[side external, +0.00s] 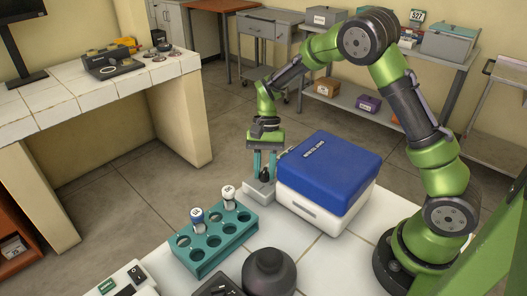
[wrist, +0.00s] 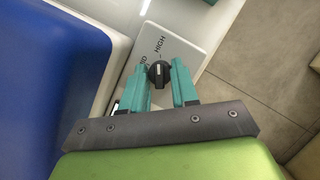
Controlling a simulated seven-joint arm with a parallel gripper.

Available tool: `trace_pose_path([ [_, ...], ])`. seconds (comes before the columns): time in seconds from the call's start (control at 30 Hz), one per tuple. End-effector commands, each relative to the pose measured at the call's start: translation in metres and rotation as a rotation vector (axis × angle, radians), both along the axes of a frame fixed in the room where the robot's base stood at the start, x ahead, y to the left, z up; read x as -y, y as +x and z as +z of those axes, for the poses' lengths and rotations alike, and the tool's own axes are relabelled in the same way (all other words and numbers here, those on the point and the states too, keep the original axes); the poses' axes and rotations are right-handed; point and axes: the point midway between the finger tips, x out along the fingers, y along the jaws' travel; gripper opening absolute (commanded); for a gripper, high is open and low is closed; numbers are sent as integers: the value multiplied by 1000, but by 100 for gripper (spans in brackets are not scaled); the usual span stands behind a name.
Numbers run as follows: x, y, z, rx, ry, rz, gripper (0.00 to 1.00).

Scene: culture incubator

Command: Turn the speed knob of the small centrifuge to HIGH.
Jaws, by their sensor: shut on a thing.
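The black speed knob (wrist: 159,73) sits on a light grey panel (wrist: 182,48) in the wrist view. The word HIGH is printed just above the knob, and another label to its left is partly hidden by a finger. The knob's pale mark points roughly up the picture, near HIGH; its exact setting is hard to tell. My gripper (wrist: 161,80) has its teal fingers on either side of the knob, shut on it. In the side view my gripper (side external: 264,166) points down over the panel (side external: 257,194), beside a blue-lidded white unit (side external: 327,172).
A teal rack (side external: 216,243) with two capped tubes stands in front of the panel. A dark round object (side external: 268,272) and small devices are at the front edge. The blue-lidded unit stands close to my gripper's right in the side view. White tiles between them are bare.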

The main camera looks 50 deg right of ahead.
Motion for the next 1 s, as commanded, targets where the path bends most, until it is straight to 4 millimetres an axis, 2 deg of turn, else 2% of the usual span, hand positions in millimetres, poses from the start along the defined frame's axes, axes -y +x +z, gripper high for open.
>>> trace_pose_path([
  [0.4,0,-1,0,-3,1,-12,0],
  [0.43,0,-1,0,-3,1,-12,30],
  [0.57,0,-1,0,-3,2,-11,50],
  [0.6,0,0,0,-2,1,-11,53],
  [0.87,0,0,1,-1,0,-9,53],
  [1.0,4,3,10,2,0,-9,53],
])
